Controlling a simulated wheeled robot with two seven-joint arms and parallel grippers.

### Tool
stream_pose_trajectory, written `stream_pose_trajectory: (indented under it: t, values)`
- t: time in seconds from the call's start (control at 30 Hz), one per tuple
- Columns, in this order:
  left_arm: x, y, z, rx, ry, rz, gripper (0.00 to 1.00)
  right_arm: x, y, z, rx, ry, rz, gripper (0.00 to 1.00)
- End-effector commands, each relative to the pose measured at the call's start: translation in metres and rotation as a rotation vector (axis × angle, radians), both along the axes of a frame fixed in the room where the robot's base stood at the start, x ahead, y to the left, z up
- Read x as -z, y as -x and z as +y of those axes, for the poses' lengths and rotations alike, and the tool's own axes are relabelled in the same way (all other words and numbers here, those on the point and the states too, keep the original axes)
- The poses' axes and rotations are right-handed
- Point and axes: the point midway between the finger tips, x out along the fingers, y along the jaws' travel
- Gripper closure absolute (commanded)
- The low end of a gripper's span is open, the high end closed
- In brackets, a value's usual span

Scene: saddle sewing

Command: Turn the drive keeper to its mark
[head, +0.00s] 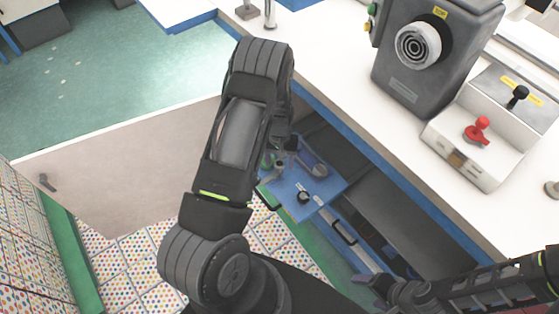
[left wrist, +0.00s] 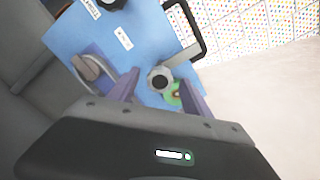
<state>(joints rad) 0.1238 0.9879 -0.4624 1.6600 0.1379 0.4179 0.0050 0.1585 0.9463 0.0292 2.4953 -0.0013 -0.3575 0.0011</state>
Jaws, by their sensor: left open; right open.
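A blue panel (head: 330,185) sits below the worktop and carries several small fittings. I cannot tell by label which is the drive keeper. In the left wrist view, a small grey knob with a dark centre (left wrist: 160,78) lies just beyond and between the fingers of my left gripper (left wrist: 160,94), which is open. A green round part (left wrist: 174,96) is beside it, partly hidden by the right finger. A curved grey handle (left wrist: 90,69) is to the left. In the head view my arm mostly hides the left gripper. My right gripper (head: 366,280) is open and empty at lower right.
A black knob (head: 303,197) and white labels (left wrist: 124,38) are on the panel. A black pull handle (head: 343,232) is at its front. The white worktop (head: 345,100) overhangs it, with a grey machine (head: 425,60) and a red-knobbed box (head: 478,130) on top.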

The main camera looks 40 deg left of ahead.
Motion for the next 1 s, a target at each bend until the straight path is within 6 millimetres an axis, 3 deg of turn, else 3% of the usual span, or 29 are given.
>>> stream_pose_trajectory:
  t: [0.13,0.8,1.0]
  values:
    - [-0.0002,-0.0001,0.0000,0.000,0.000,0.000,0.44,0.0000,0.0000,0.0000,0.000,0.000,0.000,0.25]
    - [-0.0004,-0.0001,0.0000,0.000,0.000,0.000,0.98,0.0000,0.0000,0.0000,0.000,0.000,0.000,0.25]
    - [-0.0005,-0.0001,0.0000,0.000,0.000,0.000,1.00,0.0000,0.0000,0.0000,0.000,0.000,0.000,0.25]
